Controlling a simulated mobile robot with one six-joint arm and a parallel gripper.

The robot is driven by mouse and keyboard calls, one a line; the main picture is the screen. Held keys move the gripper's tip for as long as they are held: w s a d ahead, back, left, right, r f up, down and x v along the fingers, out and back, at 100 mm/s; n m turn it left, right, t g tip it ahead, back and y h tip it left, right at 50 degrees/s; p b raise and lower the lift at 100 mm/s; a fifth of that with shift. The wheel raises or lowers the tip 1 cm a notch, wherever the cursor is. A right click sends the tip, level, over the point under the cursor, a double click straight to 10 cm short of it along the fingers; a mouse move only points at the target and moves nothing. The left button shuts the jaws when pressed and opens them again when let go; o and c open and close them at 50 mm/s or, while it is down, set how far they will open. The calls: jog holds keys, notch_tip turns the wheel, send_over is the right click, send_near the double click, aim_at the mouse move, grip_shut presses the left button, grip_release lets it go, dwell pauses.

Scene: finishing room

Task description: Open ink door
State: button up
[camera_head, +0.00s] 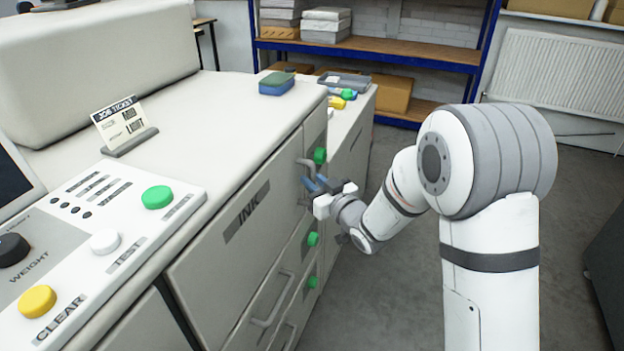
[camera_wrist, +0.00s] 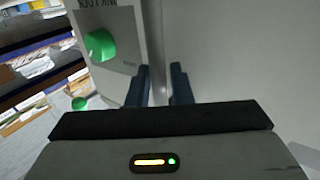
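The ink door (camera_head: 235,240) is a pale front panel with a dark INK label, on the side of the white machine. It looks closed and flush. Its grey handle (camera_head: 307,163) stands at the panel's far end. My gripper (camera_head: 315,184) is at this handle, its blue fingers a short way apart. In the wrist view, the two blue fingers (camera_wrist: 160,85) stand on either side of a grey upright bar (camera_wrist: 157,40), which fills the narrow gap between them. The fingers look shut on it. The contact itself is partly hidden.
A green knob (camera_head: 320,155) sits beside the handle, and it also shows in the wrist view (camera_wrist: 99,45). Lower drawers with green knobs (camera_head: 313,239) and a handle (camera_head: 274,301) are below. Open floor (camera_head: 400,290) lies right of the machine. Blue shelving (camera_head: 380,50) stands behind.

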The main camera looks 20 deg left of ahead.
jog(key=shift+w+a, duration=0.2)
jog(key=shift+a, duration=0.05)
grip_shut()
